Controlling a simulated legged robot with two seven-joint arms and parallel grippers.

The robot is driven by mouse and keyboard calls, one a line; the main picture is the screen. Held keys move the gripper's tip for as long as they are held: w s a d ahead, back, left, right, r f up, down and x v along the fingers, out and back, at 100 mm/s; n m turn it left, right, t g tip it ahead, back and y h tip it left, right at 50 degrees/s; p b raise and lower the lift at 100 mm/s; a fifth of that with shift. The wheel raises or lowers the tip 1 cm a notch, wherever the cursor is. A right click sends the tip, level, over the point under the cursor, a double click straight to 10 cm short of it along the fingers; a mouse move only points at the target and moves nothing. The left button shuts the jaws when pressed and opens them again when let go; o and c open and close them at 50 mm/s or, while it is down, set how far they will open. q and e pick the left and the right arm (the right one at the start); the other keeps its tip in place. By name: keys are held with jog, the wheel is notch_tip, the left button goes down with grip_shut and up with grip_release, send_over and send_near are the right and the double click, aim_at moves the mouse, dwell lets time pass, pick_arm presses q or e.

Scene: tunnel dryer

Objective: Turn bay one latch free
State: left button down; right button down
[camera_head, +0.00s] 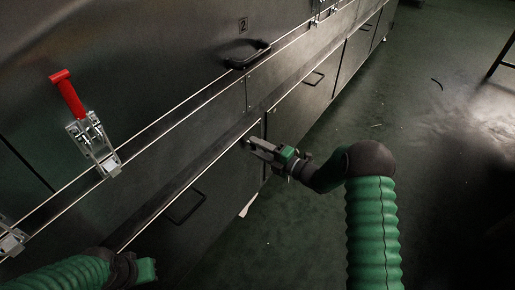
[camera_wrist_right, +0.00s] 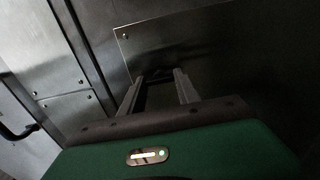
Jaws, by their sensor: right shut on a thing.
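My right gripper (camera_head: 251,144) is at the upper right corner of the near lower panel (camera_head: 215,180), its fingers pointing at the panel face. It is shut on a small dark part, probably the latch, which the fingers mostly hide. In the right wrist view the two grey fingers (camera_wrist_right: 160,75) stand against the dark panel with this dark part (camera_wrist_right: 157,77) between them. Which way the part is turned cannot be told. My left gripper (camera_head: 146,270) is at the bottom left, only partly in view, and its fingers cannot be made out.
A toggle clamp with a red handle (camera_head: 69,97) stands up on the upper casing at left. A black handle (camera_head: 247,55) sits below a plate marked 2 (camera_head: 243,25). The green floor (camera_head: 430,140) at right is mostly clear.

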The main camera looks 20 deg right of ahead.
jog(key=shift+s+a+f, duration=0.1)
jog(key=shift+f, duration=0.15)
jog(key=c, duration=0.9)
grip_release()
jog(key=shift+r, duration=0.1)
jog(key=p+v, duration=0.6)
jog(key=v, duration=1)
jog(key=shift+s+d+p, duration=0.25)
jog(key=shift+d+p, duration=0.05)
jog(key=shift+d, duration=0.05)
jog(key=shift+s, duration=0.1)
